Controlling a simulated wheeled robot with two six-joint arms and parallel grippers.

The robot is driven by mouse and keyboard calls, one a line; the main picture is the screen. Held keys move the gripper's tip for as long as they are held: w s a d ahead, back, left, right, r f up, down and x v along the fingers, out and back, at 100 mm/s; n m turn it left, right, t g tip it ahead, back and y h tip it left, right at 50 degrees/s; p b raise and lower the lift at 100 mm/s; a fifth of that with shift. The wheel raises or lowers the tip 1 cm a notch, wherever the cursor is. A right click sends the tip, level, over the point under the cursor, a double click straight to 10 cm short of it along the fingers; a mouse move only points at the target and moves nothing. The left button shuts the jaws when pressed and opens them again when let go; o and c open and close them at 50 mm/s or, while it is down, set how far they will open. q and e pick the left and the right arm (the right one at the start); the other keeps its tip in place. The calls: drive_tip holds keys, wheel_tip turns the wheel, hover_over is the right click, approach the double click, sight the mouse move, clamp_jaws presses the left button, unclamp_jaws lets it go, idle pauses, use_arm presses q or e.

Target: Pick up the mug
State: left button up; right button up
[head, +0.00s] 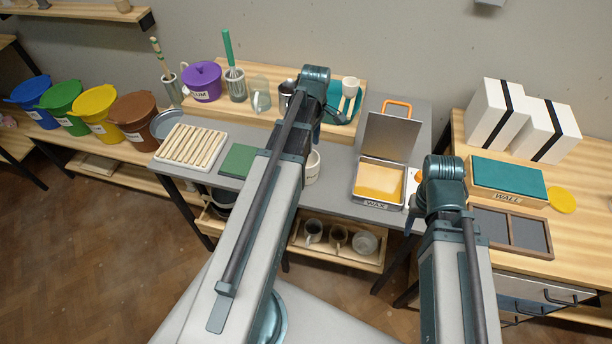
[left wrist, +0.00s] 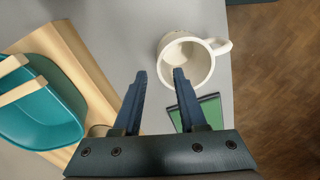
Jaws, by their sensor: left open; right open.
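A cream mug (left wrist: 187,62) stands upright on the grey table, mouth up, its handle toward the upper right in the left wrist view. In the head view, the mug (head: 313,168) is partly hidden behind my left arm. My left gripper (left wrist: 159,74) is open and empty. Its right fingertip overlaps the mug's rim in the wrist view, and the left finger is off to the mug's left; I cannot tell whether they touch. My right gripper (head: 410,215) is open, near the table's front right, away from the mug.
A green pad (head: 238,161) and a ribbed rack (head: 191,147) lie left of the mug. An open wax pan (head: 379,203) stands to its right. Several mugs sit on the shelf below (head: 338,258).

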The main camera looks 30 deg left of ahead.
sight(313, 161)
use_arm(q)
drive_tip(key=shift+f+b, duration=1.35)
drive_tip(key=shift+f, duration=0.6)
wheel_tip(313, 161, down, 5)
drive_tip(key=b, duration=0.5)
drive_tip(key=shift+s+d+f, duration=0.1)
drive_tip(key=shift+d+f, duration=0.05)
clamp_jaws()
